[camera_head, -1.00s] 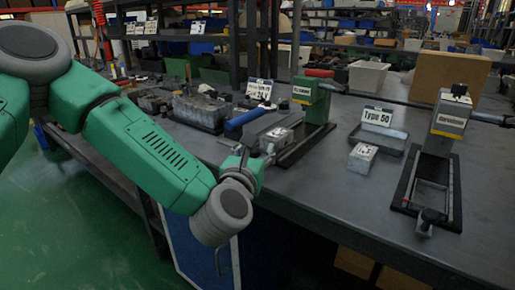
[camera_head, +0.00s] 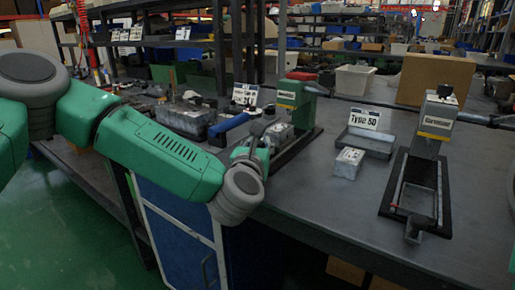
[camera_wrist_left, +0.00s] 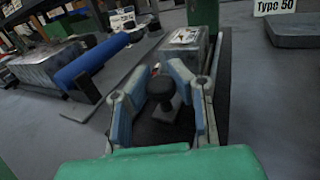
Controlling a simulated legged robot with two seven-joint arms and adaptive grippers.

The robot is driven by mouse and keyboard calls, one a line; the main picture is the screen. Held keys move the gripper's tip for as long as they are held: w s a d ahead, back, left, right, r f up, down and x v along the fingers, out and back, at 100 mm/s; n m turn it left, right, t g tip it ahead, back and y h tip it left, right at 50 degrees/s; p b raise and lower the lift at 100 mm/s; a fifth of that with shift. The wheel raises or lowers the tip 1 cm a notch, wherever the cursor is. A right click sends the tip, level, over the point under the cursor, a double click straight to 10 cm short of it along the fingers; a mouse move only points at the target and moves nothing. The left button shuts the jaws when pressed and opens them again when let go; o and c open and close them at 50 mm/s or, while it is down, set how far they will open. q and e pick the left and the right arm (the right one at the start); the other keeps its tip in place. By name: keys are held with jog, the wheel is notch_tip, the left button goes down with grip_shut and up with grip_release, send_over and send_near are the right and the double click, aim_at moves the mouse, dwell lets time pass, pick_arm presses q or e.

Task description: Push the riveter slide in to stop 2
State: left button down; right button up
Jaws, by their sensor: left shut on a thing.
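The green riveter press (camera_head: 292,96) stands at the table's middle, with its slide on a dark base rail (camera_head: 298,150). A pale metal valve block (camera_head: 279,133) with a label sits on the slide, close in front of the press; it also shows in the left wrist view (camera_wrist_left: 187,42). My left gripper (camera_head: 264,138) is at the slide's near end. The slide's stops cannot be made out. My right gripper is not in view.
A blue-handled tool (camera_head: 229,124) lies left of the slide. To the right are a loose metal block (camera_head: 347,163), a tray with a "Type 50" sign (camera_head: 362,118) and a grey press (camera_head: 434,120).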

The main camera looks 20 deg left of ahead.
pick_arm(q)
jog(key=shift+s+d, duration=0.1)
jog(key=shift+s, duration=0.1)
jog(key=c, duration=1.3)
grip_release()
jog(key=shift+a+f, duration=0.1)
jog(key=shift+a, duration=0.25)
jog(key=shift+c, duration=0.2)
jog(key=shift+d, duration=0.1)
jog(key=shift+d, duration=0.1)
jog(key=shift+d, duration=0.1)
jog(key=shift+s+d, duration=0.1)
jog(key=shift+s, duration=0.25)
jog(key=s, duration=1.1)
jog(key=shift+s, duration=0.1)
